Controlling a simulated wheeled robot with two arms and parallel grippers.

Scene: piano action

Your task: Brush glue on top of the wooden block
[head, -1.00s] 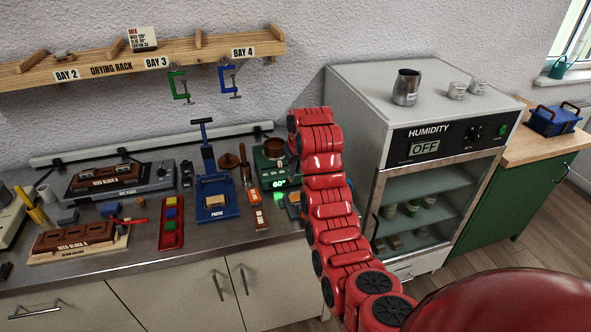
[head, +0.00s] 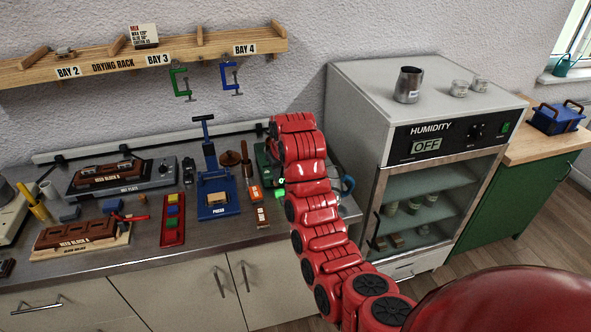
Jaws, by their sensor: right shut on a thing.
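A small tan wooden block (head: 216,198) sits on the blue press (head: 217,212) on the steel bench. My right arm reaches up from the lower right, its far end over the right part of the bench. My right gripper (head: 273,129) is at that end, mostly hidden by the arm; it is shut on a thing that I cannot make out. It is to the right of the block and apart from it. The green heater (head: 262,172) is mostly behind my arm, and its pot is hidden. My left gripper is out of view.
An upright wooden handle (head: 245,160) and a brown round lid-like piece (head: 229,159) stand behind the press. Orange-labelled small items (head: 256,193) lie to its right, a red tray (head: 172,222) to its left. The humidity cabinet (head: 430,150) stands at the right.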

